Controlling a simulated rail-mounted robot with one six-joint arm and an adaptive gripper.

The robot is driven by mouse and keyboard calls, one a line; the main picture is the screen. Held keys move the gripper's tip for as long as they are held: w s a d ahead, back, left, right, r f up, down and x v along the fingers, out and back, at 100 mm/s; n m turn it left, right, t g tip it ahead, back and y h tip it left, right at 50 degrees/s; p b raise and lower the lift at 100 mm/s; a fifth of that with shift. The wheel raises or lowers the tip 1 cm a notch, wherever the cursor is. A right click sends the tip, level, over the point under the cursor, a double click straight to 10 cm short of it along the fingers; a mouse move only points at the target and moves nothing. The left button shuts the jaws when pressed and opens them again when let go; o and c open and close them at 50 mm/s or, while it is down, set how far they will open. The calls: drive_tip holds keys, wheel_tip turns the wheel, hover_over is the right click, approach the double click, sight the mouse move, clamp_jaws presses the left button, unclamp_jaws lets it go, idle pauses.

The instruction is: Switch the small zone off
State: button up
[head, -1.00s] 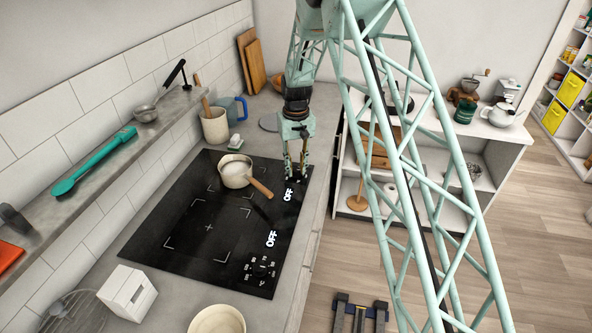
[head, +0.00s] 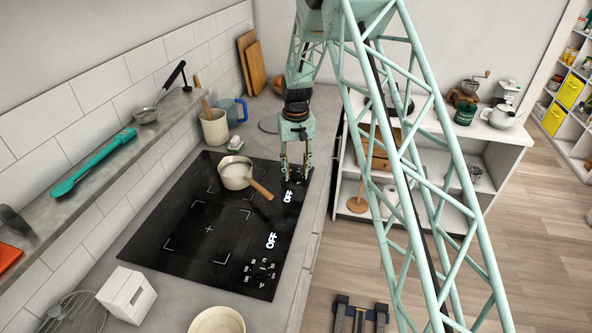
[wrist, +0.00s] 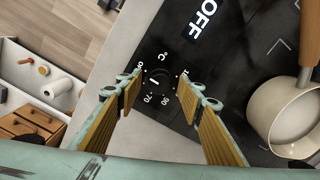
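The black cooktop (head: 185,240) lies in the counter and has two white OFF readouts. The far readout (head: 288,196) is near my gripper (head: 295,178); it also shows in the wrist view (wrist: 202,20). In the wrist view, a small dark dial (wrist: 157,80) with a pale mark, °C and temperature numbers sits between my fingertips. My gripper (wrist: 157,92) is open, with a finger on either side of the dial; I cannot tell whether they touch it. In the head view my fingers mostly hide this dial. The near dial (head: 262,268) is at the cooktop's front corner.
A white saucepan (head: 234,172) stands on the far zone, its wooden handle (head: 262,190) pointing toward the dial side; it shows close in the wrist view (wrist: 283,115). A cup with utensils (head: 214,128) and a blue mug (head: 232,110) stand behind. A white box (head: 127,294) is near the front.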

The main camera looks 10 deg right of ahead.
sight(296, 171)
drive_tip(key=shift+r, duration=0.1)
wheel_tip(296, 171, up, 12)
idle(1.0)
